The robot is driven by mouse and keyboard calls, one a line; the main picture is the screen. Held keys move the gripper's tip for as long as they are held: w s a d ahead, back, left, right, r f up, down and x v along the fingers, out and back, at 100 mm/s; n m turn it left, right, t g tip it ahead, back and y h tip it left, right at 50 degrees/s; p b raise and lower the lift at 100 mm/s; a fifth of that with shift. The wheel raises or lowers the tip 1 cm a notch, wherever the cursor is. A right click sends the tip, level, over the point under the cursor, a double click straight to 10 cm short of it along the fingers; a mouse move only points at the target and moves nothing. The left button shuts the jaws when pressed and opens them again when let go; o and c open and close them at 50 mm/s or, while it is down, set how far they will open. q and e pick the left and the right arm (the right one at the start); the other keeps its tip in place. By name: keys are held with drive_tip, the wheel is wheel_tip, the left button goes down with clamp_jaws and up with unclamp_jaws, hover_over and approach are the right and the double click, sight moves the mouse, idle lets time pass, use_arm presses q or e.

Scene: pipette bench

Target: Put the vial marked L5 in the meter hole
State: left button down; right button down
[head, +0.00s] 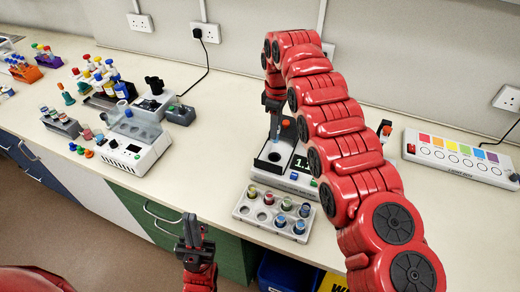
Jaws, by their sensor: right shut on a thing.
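The meter (293,180) is a white device with a dark display, partly hidden behind my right arm. Its black well area (268,158) is on the left side. My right gripper (274,108) points down above that area, shut on a slim vial (274,128). The vial looks upright; its marking cannot be read, and I cannot tell whether its lower end is in the hole. My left gripper (193,232) is low in front of the bench, away from the vials; its finger gap is unclear.
A grey rack (256,222) with several capped vials and some empty holes stands in front of the meter. A white device (137,148) and crowded racks fill the left. A colour-labelled strip (458,158) lies right. Bench between is clear.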

sight(276, 142)
drive_tip(key=f, duration=0.1)
drive_tip(key=f+p, duration=0.2)
drive_tip(key=f, duration=0.1)
drive_tip(key=shift+s+d, duration=0.15)
drive_tip(key=shift+s, duration=0.2)
wheel_tip(276, 142, down, 5)
drive_tip(key=shift+w+r, duration=0.1)
drive_tip(key=shift+r, duration=0.05)
drive_tip(key=shift+f, duration=0.35)
drive_tip(key=shift+f, duration=0.4)
drive_tip(key=c, duration=0.7)
unclamp_jaws()
drive_tip(key=shift+r, duration=0.1)
drive_tip(key=shift+o, duration=0.2)
